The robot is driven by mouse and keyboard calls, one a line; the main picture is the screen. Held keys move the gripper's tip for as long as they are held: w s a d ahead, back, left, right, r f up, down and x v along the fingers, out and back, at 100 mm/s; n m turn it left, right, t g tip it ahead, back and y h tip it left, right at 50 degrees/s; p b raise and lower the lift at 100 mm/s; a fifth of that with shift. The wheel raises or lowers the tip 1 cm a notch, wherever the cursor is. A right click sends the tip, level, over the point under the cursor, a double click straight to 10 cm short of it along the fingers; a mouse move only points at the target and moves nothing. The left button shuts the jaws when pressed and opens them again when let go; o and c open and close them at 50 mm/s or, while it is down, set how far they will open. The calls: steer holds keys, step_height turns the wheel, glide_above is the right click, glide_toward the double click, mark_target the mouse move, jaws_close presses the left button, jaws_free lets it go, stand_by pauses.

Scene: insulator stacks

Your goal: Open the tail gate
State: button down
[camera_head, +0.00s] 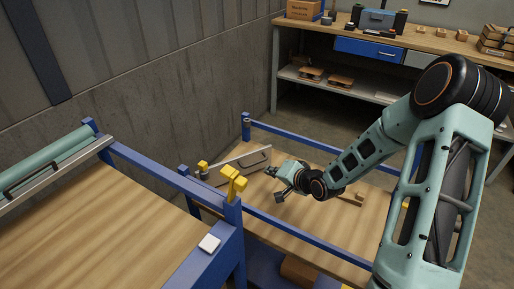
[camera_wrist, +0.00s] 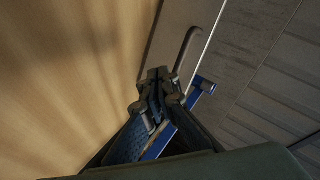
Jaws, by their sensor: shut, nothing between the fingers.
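The tail gate (camera_head: 232,172) looks like a low grey-brown panel at the left end of the wooden cart bed, with a bar-like handle (camera_head: 256,160) on its face. In the wrist view the panel (camera_wrist: 165,42) stands beside the wood, and the curved grey handle (camera_wrist: 187,48) lies just ahead of the fingers. My gripper (camera_head: 271,174) is low over the bed, close to the gate on its right side. Its fingers are together and empty in the wrist view (camera_wrist: 157,76). I cannot tell whether a fingertip touches the handle or panel.
Yellow latch-like pieces (camera_head: 235,184) sit on blue posts between this cart and the wooden-topped table (camera_head: 110,230) at left. A blue rail (camera_head: 320,142) runs along the bed's far side. A concrete wall (camera_head: 170,110) rises behind. A workbench (camera_head: 400,40) stands at the back.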

mark_target(257, 162)
steer(key=w+a+r+n+g+h+p, duration=0.35)
steer(key=r+n+g+p, duration=0.25)
steer(key=r+n+p, duration=0.45)
steer(key=x, duration=0.9)
steer(key=shift+w+d+f+n, duration=0.25)
steer(key=shift+w+f+n, duration=0.1)
steer(key=shift+n, duration=0.1)
steer(key=shift+s+h, duration=0.2)
steer(key=shift+h, duration=0.05)
steer(key=shift+s+d+f+m+b, duration=0.1)
steer(key=shift+s+d+m+b, duration=0.1)
steer(key=shift+s+m+b, duration=0.35)
steer(key=s+m+h+b, duration=0.2)
steer(key=s+m+b, duration=0.3)
steer(key=s+b, duration=0.5)
steer(key=shift+s+b, duration=0.35)
steer(key=shift+s, duration=0.85)
steer(key=shift+a+r, duration=0.1)
steer(key=shift+r, duration=0.15)
